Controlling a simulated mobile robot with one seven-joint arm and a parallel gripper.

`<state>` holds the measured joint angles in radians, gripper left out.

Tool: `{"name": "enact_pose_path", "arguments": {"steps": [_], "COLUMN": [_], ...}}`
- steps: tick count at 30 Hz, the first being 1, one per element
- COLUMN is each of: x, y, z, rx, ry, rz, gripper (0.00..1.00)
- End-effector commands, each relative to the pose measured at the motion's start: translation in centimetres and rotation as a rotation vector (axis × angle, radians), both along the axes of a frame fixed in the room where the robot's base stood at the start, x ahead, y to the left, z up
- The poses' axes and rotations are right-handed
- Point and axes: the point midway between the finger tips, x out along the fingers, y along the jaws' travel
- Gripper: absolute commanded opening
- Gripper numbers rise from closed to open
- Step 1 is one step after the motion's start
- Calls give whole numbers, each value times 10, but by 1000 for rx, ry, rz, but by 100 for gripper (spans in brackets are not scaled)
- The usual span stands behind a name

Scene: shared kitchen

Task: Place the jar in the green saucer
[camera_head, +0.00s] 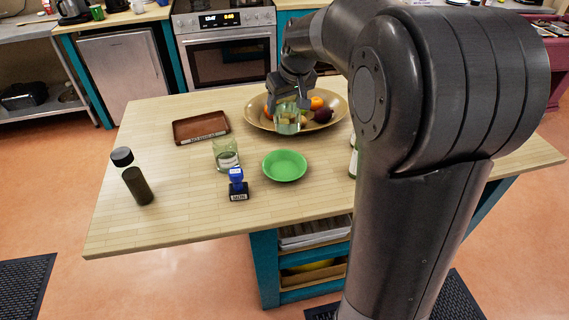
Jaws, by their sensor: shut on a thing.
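The green saucer (284,166) lies on the wooden island table (180,215), near its middle, and looks empty. My gripper (290,102) is behind it in the picture, over the front of a wide fruit bowl (339,112). It is shut on a clear greenish glass jar (287,122), which stays roughly upright in front of the fruit. I cannot tell whether the jar touches the bowl. The gripper's fingertips are small and partly blend with the jar's top. My arm hides the right part of the table.
A dark bottle (131,177) stands at the left. A partly hidden bottle (353,162) stands right of the saucer.

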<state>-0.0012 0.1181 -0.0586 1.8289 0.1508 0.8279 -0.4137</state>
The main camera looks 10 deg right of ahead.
Motion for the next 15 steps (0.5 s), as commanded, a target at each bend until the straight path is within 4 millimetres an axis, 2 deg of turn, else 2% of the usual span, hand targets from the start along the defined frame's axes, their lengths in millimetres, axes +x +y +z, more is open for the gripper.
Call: {"name": "enact_pose_path", "arguments": {"steps": [1, 6, 10, 15], "x": [-15, -58, -79, -89], "y": [-19, -61, -78, -83], "z": [0, -6, -10, -15], "rx": [3, 11, 16, 19], "ry": [-3, -4, -6, -4], "rz": [-31, -106, -140, -158], "gripper": [27, 27, 27, 27]}}
